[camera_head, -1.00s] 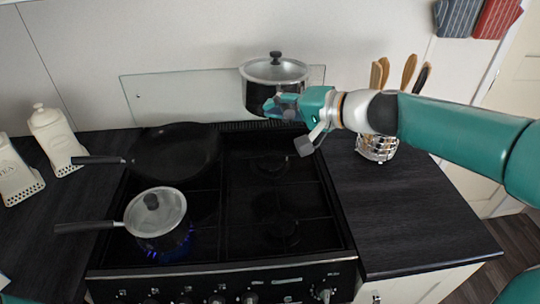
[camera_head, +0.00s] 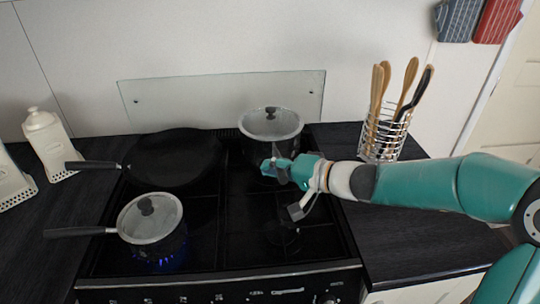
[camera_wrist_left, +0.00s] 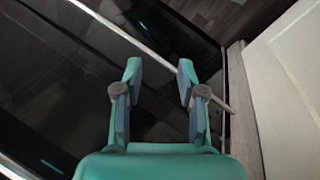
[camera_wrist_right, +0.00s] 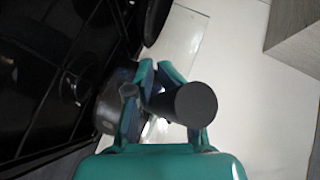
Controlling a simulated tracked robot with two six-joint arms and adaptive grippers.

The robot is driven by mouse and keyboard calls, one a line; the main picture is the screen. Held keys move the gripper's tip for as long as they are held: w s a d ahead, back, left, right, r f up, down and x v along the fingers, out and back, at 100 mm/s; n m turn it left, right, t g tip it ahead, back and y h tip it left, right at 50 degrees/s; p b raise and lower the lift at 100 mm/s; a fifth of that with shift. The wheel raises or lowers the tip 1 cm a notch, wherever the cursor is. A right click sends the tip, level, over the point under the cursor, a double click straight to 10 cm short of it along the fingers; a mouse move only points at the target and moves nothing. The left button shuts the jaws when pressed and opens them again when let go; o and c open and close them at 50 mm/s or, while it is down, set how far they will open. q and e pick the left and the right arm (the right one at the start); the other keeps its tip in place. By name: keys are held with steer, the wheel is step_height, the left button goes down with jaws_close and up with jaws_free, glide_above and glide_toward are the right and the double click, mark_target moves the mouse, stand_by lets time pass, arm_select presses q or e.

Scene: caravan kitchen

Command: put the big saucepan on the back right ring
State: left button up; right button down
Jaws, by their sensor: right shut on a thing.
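The big saucepan (camera_head: 270,146), with a steel lid and dark knob, is over the back right ring, which it hides. I cannot tell whether its base touches the hob (camera_head: 262,232). My right gripper (camera_head: 285,172) is at its near side, shut on its handle. In the right wrist view, the dark handle (camera_wrist_right: 195,103) points toward the camera between the fingers of my right gripper (camera_wrist_right: 157,75), with the saucepan's dark side (camera_wrist_right: 106,112) behind. My left gripper (camera_wrist_left: 159,68) is open and empty in its wrist view; the head view does not show it.
A smaller lidded saucepan (camera_head: 150,222) stands on the lit front left ring. A black frying pan (camera_head: 172,158) is on the back left ring. A glass splashback (camera_head: 195,95) stands behind. A wire utensil holder (camera_head: 385,140) is on the right worktop. The front right ring is clear of pans.

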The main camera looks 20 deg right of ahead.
step_height(320, 180, down, 4)
stand_by(0.5)
steer(key=c, duration=1.5)
jaws_free()
steer(key=shift+f, duration=0.25)
steer(key=o, duration=0.5)
steer(key=shift+o, duration=0.2)
steer(key=shift+s+r, duration=0.1)
steer(key=shift+r, duration=0.05)
steer(key=b+v, duration=0.1)
steer(key=v, duration=1.1)
steer(key=shift+b, duration=0.35)
